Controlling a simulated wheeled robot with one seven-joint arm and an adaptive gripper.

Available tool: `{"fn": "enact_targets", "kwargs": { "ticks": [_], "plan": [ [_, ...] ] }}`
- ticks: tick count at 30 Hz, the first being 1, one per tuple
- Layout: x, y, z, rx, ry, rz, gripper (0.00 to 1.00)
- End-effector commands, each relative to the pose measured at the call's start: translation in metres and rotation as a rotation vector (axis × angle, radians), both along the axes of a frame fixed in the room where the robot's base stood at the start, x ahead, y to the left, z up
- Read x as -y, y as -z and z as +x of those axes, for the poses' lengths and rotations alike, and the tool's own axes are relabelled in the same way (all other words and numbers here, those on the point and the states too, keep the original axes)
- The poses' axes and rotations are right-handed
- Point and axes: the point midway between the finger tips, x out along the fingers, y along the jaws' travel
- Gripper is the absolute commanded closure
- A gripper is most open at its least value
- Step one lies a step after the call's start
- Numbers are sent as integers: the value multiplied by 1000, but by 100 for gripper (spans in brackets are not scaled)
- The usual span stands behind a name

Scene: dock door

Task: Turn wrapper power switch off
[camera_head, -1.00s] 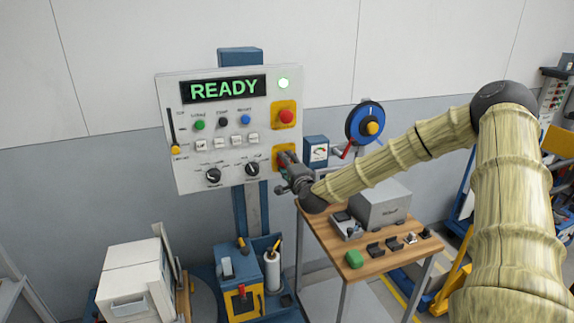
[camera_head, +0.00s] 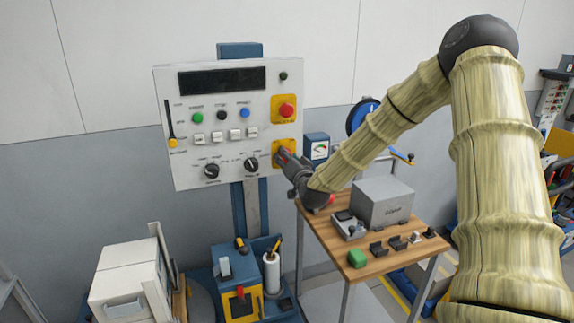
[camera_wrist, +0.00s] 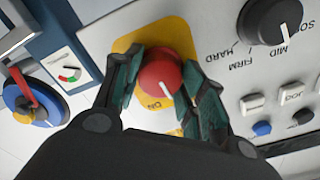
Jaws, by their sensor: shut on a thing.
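The white control panel (camera_head: 226,87) stands upright on a blue post. Its display (camera_head: 222,79) is dark and the small round lamp (camera_head: 283,76) at its upper right is unlit. The power switch is a red rotary knob on a yellow plate (camera_head: 278,149) at the panel's lower right. In the wrist view the red knob (camera_wrist: 160,77) sits between my two fingers, with a white pointer line toward the lower right. Lettering reading "ON" shows beneath it. My gripper (camera_wrist: 163,88) is shut on this knob; in the head view my gripper (camera_head: 287,161) covers it.
A red push button (camera_head: 286,110) on a yellow plate is above the switch. Black dials (camera_head: 251,164) are to the left. A wooden table (camera_head: 376,263) with a grey box (camera_head: 383,203) is below my arm. A blue wheel (camera_head: 362,115) stands to the right.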

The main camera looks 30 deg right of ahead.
Motion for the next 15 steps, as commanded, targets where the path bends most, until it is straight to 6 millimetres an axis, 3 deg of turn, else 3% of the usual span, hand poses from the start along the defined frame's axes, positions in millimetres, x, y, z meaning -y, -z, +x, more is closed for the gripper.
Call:
{"fn": "enact_targets", "kwargs": {
  "ticks": [15],
  "plan": [
    [0,5,-1,-111,0,-446,83]
  ]
}}
